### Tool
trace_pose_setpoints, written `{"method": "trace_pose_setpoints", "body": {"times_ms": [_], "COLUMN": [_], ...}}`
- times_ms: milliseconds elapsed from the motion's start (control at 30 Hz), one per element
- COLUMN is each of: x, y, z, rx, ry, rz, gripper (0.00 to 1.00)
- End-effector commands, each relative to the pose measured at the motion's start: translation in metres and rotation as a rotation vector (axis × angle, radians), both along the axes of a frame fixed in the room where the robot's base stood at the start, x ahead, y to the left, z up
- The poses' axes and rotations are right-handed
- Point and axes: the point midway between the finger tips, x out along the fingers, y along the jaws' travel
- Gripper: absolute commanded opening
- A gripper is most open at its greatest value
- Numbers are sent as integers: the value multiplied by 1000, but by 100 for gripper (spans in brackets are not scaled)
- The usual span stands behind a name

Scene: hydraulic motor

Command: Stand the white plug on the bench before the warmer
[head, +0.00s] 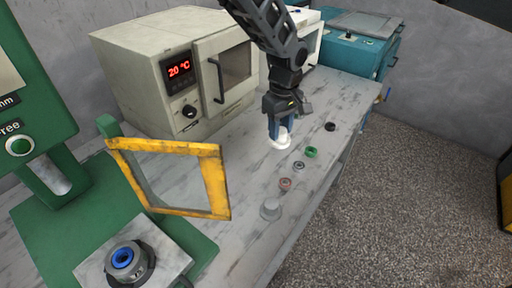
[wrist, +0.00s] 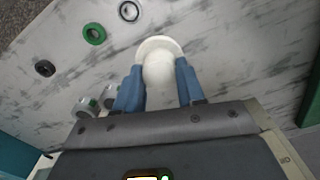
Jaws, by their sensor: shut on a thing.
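The white plug (head: 282,142) is between the fingers of my gripper (head: 280,127), in front of the warmer (head: 150,60). In the wrist view the blue fingers (wrist: 158,82) are shut on the plug's narrower body, and its round, wide end (wrist: 158,43) shows beyond them. The plug looks upright in the head view, with its wide end low, at or close to the bench (head: 235,180). I cannot tell whether it touches the bench. The warmer is a cream box with a red 20 °C display and a closed, windowed door.
A black ring (head: 330,127), green ring (head: 311,152), dark grey ring (head: 298,165), brown ring (head: 285,184) and grey cap (head: 271,210) lie along the bench's front side. A yellow-framed guard (head: 218,190) juts out at left, by a fixture with a blue ring (head: 122,257).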

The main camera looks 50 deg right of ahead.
Motion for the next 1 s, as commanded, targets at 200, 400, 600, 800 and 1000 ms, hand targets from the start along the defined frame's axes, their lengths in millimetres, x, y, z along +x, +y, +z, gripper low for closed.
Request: {"method": "trace_pose_setpoints", "body": {"times_ms": [200, 400, 600, 800, 1000], "x": [41, 71, 80, 80, 81], "y": [22, 37, 42, 42, 42], "z": [-26, -47, -57, -83, -95], "rx": [1, 0, 0, 0, 0], "ry": [1, 1, 2, 2, 0], "rz": [6, 5, 1, 0, 1], "gripper": [7, 7, 7, 7, 7]}}
